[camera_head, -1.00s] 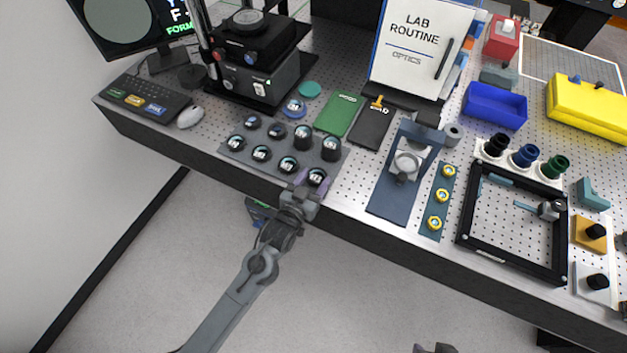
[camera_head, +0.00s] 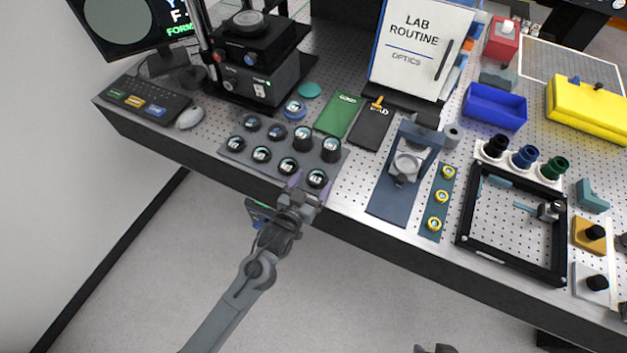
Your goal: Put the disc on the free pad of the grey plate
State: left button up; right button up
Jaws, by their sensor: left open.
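The grey plate (camera_head: 268,168) lies near the front left edge of the bench. It carries two rows of dark round pieces with pale-marked tops. A disc (camera_head: 317,178) sits at its front right corner. My left gripper (camera_head: 311,189) is open at this corner, its purple-tipped fingers close to that disc on the near side. I cannot tell whether they touch it. No bare pad shows clearly on the plate. A small part of my right arm (camera_head: 433,349) shows at the bottom edge; its fingers cannot be made out.
A blue round piece (camera_head: 295,109) and a teal disc (camera_head: 309,90) lie behind the plate. Green (camera_head: 337,114) and black (camera_head: 371,127) booklets lie to the right, then a dark blue stand (camera_head: 391,205). A black instrument (camera_head: 262,78) stands behind. Open floor lies before the bench.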

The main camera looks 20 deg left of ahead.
pick_arm(q)
jog(key=s+a+f+g, duration=0.1)
jog(key=s+g, duration=0.5)
jog(key=s, duration=0.8)
jog(key=s+a+m+g+y, duration=0.1)
jog(key=s+a+g, duration=0.2)
jog(key=s, duration=1.1)
jog(key=g, duration=0.3)
jog(key=shift+s+a+f+g+p, duration=0.2)
jog(key=shift+a+f+g+p, duration=0.1)
jog(key=shift+f+g+p, duration=0.1)
jog(key=shift+r, duration=0.1)
notch_tip(320, 180, up, 27)
jog(key=p, duration=2.7)
